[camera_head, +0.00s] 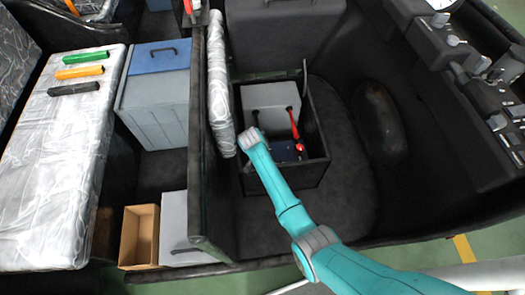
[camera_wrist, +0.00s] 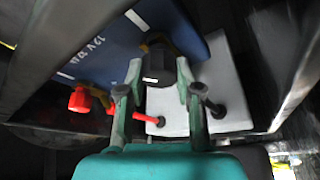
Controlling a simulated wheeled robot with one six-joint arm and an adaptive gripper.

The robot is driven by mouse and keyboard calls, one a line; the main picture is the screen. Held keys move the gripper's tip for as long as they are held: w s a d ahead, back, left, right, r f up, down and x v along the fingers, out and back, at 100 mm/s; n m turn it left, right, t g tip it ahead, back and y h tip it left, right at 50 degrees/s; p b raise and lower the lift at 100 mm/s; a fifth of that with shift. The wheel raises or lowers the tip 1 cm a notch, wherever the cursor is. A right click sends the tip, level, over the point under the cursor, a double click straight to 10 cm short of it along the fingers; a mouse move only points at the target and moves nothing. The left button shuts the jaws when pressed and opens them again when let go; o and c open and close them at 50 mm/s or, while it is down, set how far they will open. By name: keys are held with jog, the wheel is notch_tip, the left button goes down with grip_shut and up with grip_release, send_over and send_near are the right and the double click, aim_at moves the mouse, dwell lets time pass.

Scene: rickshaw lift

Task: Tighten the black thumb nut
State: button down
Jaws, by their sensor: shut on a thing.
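The black thumb nut (camera_wrist: 158,68) is between the two fingertips of my gripper (camera_wrist: 159,76) in the wrist view, at the near edge of a blue battery (camera_wrist: 95,42) with white lettering. My gripper is shut on the nut, and the fingers hide its sides. In the head view my teal arm reaches into an open black box (camera_head: 315,165). The blue battery shows there in part (camera_head: 287,152), and my arm hides the nut and the fingertips.
A red clamp (camera_wrist: 80,98) with a red cable lies left of my fingers. A pale grey unit (camera_wrist: 232,85) with black posts is on the right. The box walls stand close around.

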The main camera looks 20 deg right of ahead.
dwell(0.5)
jog(key=c, duration=1.1)
grip_release()
jog(key=shift+o, duration=0.2)
notch_tip(320, 180, up, 10)
